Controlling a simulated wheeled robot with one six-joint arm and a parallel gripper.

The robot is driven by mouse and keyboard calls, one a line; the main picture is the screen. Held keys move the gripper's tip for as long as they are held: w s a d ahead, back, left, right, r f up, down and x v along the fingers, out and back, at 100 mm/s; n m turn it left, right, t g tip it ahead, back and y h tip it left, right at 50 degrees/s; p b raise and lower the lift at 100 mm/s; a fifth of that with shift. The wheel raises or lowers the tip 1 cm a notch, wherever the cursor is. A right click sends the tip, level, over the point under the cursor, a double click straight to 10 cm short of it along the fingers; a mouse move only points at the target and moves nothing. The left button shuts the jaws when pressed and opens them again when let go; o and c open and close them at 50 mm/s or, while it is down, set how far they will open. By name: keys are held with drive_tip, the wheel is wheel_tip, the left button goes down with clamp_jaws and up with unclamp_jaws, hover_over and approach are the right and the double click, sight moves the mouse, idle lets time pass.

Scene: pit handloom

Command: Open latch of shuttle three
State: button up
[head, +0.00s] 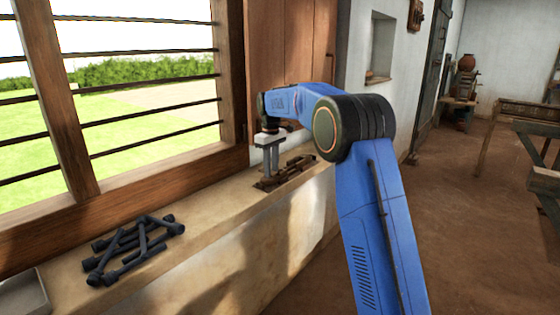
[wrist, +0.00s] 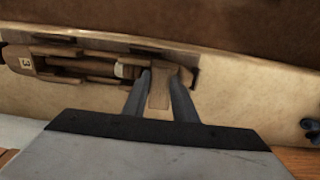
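The shuttle marked 3 (wrist: 75,65) is a brown wooden piece lying on the window sill, at upper left in the wrist view. In the head view, dark wooden shuttles (head: 296,170) lie beneath my gripper. My gripper (head: 270,178) points down over their near end. In the wrist view its two grey fingers (wrist: 160,76) stand apart on either side of a small tan wooden piece (wrist: 159,92), seemingly the latch, at the shuttle's right end. I cannot tell whether the fingers press on it.
Several dark bobbin-like tubes (head: 135,245) lie piled on the sill (head: 215,205) at left. A grey tray (head: 22,295) shows at lower left. The barred window and wooden shutter (head: 285,45) rise behind the sill. The sill between pile and shuttles is bare.

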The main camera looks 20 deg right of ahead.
drive_tip(key=m, duration=0.8)
drive_tip(key=shift+f+m, duration=0.15)
drive_tip(key=shift+m, duration=0.15)
drive_tip(key=m, duration=0.3)
drive_tip(key=shift+s, duration=0.1)
drive_tip(key=m, duration=0.6)
wheel_tip(320, 180, up, 18)
drive_tip(key=s+d+r+n+t, duration=0.1)
drive_tip(key=s+d+n, duration=0.1)
drive_tip(key=s, duration=1)
drive_tip(key=s+d+n+t, duration=0.1)
drive_tip(key=s+d+n, duration=0.1)
drive_tip(key=s, duration=0.9)
drive_tip(key=shift+s+r, duration=0.4)
